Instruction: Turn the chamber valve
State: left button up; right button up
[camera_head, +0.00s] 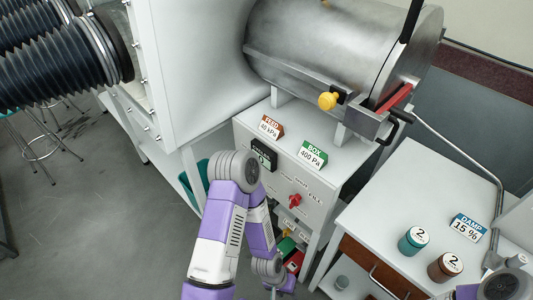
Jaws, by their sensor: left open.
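The chamber valve appears as a small red knob (295,201) on the white front panel (320,205) below the metal cylinder chamber (325,50). Printed words surround the knob; "FILL" is legible on its right. My left arm rises from the bottom middle, bends at a grey joint and comes back down. My left gripper (279,288) is low at the bottom edge, below the knob and apart from it; it is small and partly hidden, open. At the bottom right corner part of my right arm shows, but its gripper does not.
A dark display (264,155) and cards reading 40 kPa (270,127) and 400 Pa (312,155) are on the cabinet. Jars (413,241) stand on the right table (375,215).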

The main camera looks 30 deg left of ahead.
aim_at(294, 200)
jog(key=u, duration=0.35)
jog(key=k, duration=1.05)
jog(key=u, duration=1.5)
jog(key=i, duration=0.7)
jog(key=z, duration=0.8)
jog(key=i, duration=0.5)
jog(key=z, duration=1.3)
jog(key=i, duration=0.35)
jog(key=u, duration=0.9)
